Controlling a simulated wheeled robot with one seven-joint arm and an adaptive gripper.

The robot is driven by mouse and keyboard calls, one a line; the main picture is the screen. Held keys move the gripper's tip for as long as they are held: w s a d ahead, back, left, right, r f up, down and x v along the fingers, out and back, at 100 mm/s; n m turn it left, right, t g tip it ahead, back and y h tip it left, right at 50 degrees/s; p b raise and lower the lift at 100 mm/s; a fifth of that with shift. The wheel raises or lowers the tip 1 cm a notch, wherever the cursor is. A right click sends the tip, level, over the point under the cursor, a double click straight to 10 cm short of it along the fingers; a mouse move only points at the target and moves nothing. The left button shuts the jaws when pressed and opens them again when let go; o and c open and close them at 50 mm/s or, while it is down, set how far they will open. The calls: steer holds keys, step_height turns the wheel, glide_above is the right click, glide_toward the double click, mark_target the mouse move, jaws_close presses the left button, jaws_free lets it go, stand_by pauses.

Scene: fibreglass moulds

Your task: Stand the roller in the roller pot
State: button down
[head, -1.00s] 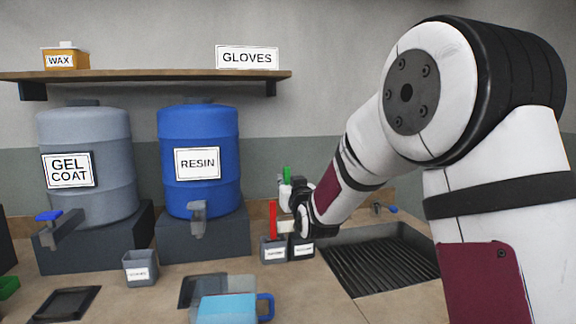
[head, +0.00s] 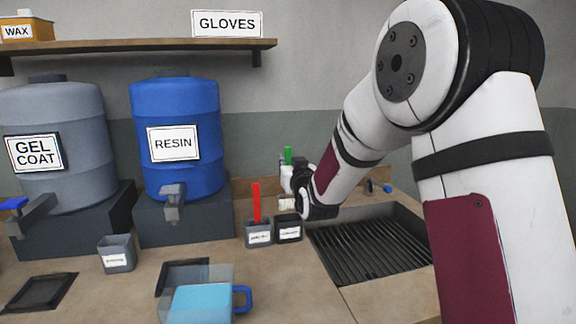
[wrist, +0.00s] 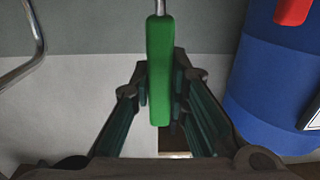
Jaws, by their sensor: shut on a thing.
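The roller has a green handle (head: 288,156) and a pale roller head (head: 287,203) at its lower end. My gripper (head: 297,187) is shut on the handle and holds the roller upright. In the wrist view the green handle (wrist: 160,70) lies between my fingers (wrist: 160,112), with a metal rod running from it. In the head view the roller head appears at the rim of a dark labelled pot (head: 289,229). I cannot tell whether it is above the pot or partly inside. The pot's label is too small to read.
A grey pot (head: 258,235) with a red-handled tool (head: 256,203) stands directly left of the dark pot. A drain grate (head: 365,245) lies to the right. The blue resin drum (head: 180,110) stands behind left. A blue-handled jug (head: 200,300) is in front.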

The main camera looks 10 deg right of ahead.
mark_target(288, 199)
steer(key=shift+f+b, duration=3.95)
steer(key=shift+f, duration=0.55)
steer(key=c, duration=1.5)
jaws_free()
steer(key=shift+o, duration=0.2)
steer(key=shift+s, duration=0.15)
steer(key=s, duration=1.1)
steer(key=shift+s, duration=0.4)
